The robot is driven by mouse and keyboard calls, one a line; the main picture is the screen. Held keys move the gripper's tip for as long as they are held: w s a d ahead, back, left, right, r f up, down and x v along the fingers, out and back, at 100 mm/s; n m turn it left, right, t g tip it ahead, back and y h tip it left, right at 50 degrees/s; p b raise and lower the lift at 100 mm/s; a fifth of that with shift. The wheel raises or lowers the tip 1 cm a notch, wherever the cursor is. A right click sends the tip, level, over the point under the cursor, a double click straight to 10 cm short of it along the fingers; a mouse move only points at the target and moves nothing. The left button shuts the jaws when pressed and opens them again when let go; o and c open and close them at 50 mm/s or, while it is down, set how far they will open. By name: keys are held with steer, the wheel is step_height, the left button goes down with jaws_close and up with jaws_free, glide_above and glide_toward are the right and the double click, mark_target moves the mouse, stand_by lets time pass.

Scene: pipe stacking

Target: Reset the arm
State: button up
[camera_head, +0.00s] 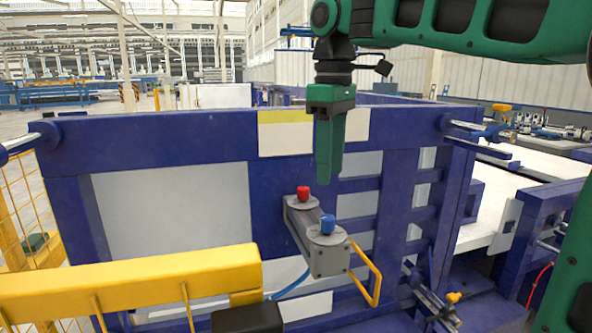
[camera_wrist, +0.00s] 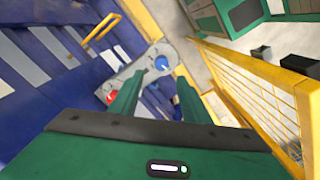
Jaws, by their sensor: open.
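My gripper (camera_head: 329,150) is green and points down from my green arm in the head view. It hangs in front of the blue frame, above the grey box with a red knob (camera_head: 303,193) and a blue knob (camera_head: 327,224). In the wrist view its two fingers (camera_wrist: 157,103) stand apart with nothing held between them. The grey box (camera_wrist: 137,72) lies beyond the fingertips there, with the blue knob (camera_wrist: 161,63) and the red knob (camera_wrist: 112,97) in sight. My gripper appears clear of both knobs.
A blue frame (camera_head: 155,138) with pale panels fills the middle. A yellow rail (camera_head: 130,280) runs along the lower left. A yellow handle (camera_head: 368,272) sticks out beside the grey box. A white conveyor-like surface (camera_head: 490,205) lies at the right.

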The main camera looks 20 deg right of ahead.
steer(key=shift+f, duration=0.1)
steer(key=s+d+f+m, duration=0.7)
steer(key=s+d+f, duration=0.2)
steer(key=s+f, duration=0.2)
steer(key=s+d+f+m, duration=0.8)
steer(key=s+f, duration=0.4)
steer(key=f, duration=0.3)
steer(key=shift+s+d+f+m, duration=0.25)
steer(key=shift+d+f+m, duration=0.05)
steer(key=shift+d+f, duration=0.15)
steer(key=shift+r, duration=0.1)
steer(key=c, duration=0.3)
steer(key=shift+d, duration=0.1)
